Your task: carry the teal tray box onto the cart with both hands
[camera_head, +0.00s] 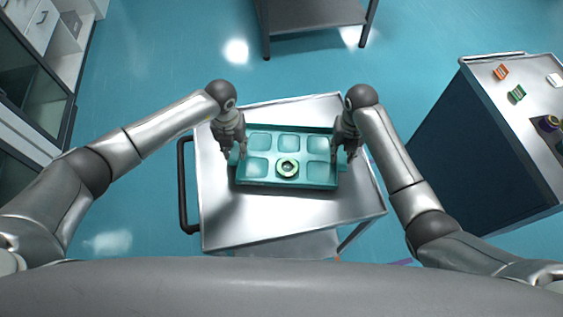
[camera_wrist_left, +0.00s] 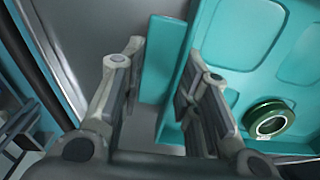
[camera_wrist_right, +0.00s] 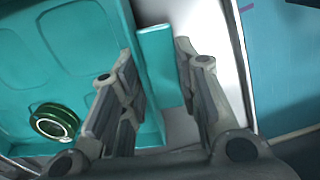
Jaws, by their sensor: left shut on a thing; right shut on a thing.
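The teal tray box (camera_head: 310,184), with two rows of shallow compartments, is above the metal top of the cart (camera_head: 225,228). I cannot tell whether it touches the cart. A green ring-shaped thing (camera_head: 287,168) sits in a front compartment; it also shows in the left wrist view (camera_wrist_left: 269,120) and the right wrist view (camera_wrist_right: 54,122). My left gripper (camera_head: 238,152) is shut on the box's left tab (camera_wrist_left: 162,60). My right gripper (camera_head: 346,152) is shut on its right tab (camera_wrist_right: 160,65). The fingers partly hide the box sides.
The cart's black handle (camera_head: 183,185) is on its left. A table (camera_head: 505,115) at the right carries small orange and green pieces. Another dark table (camera_head: 315,14) stands at the back. Cabinets (camera_head: 35,75) line the left. Clear teal floor lies between.

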